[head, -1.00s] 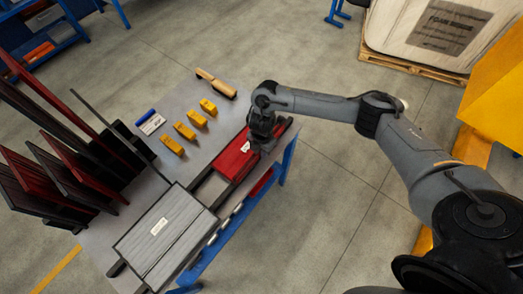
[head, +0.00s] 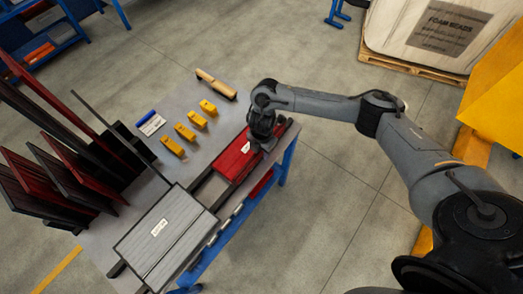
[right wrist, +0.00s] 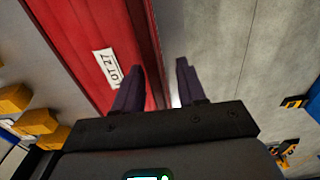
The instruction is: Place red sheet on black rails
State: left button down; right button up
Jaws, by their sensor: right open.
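The red sheet (head: 234,162) with a white label lies flat at the far right part of the black rails (head: 224,194) on the workbench. My right gripper (head: 258,148) points down at the sheet's right edge and hides part of it. In the right wrist view the open fingers (right wrist: 155,82) stand apart, one over the red sheet (right wrist: 85,35) beside its label and one over the floor side. Whether a finger touches the sheet I cannot tell. My left gripper is out of view.
A grey ribbed panel (head: 158,228) lies at the near end of the rails. Red and black sheets stand in a rack (head: 110,145) at the left. Several yellow blocks (head: 185,132), a blue marker and a wooden-handled tool (head: 216,84) lie behind the rails.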

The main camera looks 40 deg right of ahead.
notch_tip(320, 180, up, 11)
jog(key=p, duration=0.4)
jog(key=shift+p, duration=0.35)
jog(key=s+a+f+n+t+y, duration=0.1)
jog(key=a+f+y, duration=0.1)
jog(key=a, duration=0.6)
jog(key=s+a+f+t+y, duration=0.1)
jog(key=a+t, duration=0.1)
jog(key=a, duration=0.7)
jog(key=s+a+r+m+t+y, duration=0.1)
jog(key=a+r+m, duration=0.1)
jog(key=a, duration=0.3)
jog(key=s+a+r+m+t+y, duration=0.1)
jog(key=s+a+r+t+y, duration=0.1)
jog(key=a, duration=0.4)
jog(key=s+d+m+g+h, duration=0.1)
jog(key=s+d+m+h, duration=0.2)
jog(key=s+d+m, duration=0.4)
jog(key=s+d+m+g+h, duration=0.1)
jog(key=s+d+m+h, duration=0.2)
jog(key=s+d+m, duration=0.5)
jog(key=d+m, duration=0.1)
jog(key=d, duration=0.4)
jog(key=shift+r, duration=0.2)
jog(key=shift+r, duration=0.1)
